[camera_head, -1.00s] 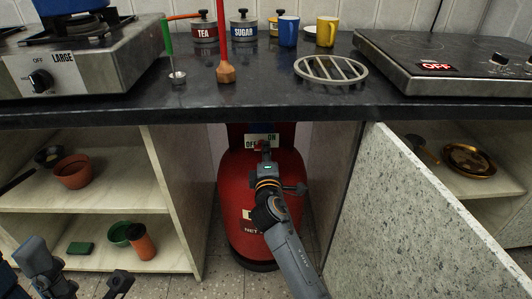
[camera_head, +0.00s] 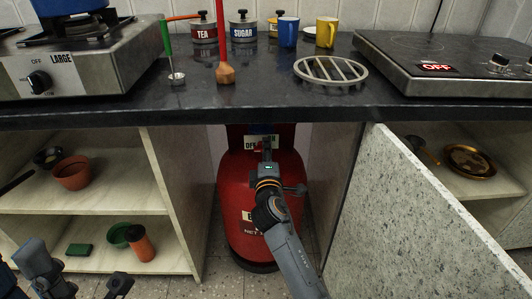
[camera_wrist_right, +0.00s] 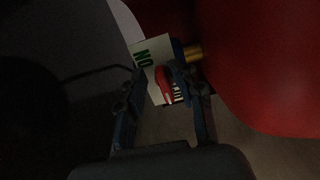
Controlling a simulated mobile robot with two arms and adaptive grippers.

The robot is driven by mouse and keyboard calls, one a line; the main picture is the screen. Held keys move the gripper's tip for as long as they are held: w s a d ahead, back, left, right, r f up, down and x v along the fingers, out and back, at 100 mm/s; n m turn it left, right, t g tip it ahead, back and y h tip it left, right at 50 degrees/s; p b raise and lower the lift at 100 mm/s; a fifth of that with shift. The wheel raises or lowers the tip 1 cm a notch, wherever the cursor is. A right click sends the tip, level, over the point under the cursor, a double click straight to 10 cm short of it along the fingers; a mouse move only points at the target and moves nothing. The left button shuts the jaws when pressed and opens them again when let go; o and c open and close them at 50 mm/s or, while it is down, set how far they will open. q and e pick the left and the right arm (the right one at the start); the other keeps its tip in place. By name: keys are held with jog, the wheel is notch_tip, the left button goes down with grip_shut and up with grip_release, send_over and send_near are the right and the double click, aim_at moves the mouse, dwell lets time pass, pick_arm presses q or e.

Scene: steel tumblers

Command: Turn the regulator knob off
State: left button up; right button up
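The red regulator knob (camera_wrist_right: 165,85) shows in the right wrist view in front of a white card (camera_wrist_right: 145,58) with green lettering, of which "NO" can be read upside down. In the head view the card (camera_head: 251,142) sits at the top of the red gas cylinder (camera_head: 235,185), and my gripper hides most of its lettering and the knob. My right gripper (camera_head: 266,145) is at the card. In the wrist view its fingers (camera_wrist_right: 162,82) stand apart on either side of the knob, the right finger close to it. My left gripper (camera_head: 82,272) is open and empty at the lower left.
The cylinder stands between two cabinets under the dark counter (camera_head: 330,108). An open speckled door (camera_head: 420,220) stands right of my right arm. The left shelves (camera_head: 110,195) hold pots. A brass fitting (camera_wrist_right: 193,52) is beside the card in the wrist view.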

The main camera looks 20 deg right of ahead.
jog(key=v, duration=1.2)
jog(key=shift+a, duration=0.1)
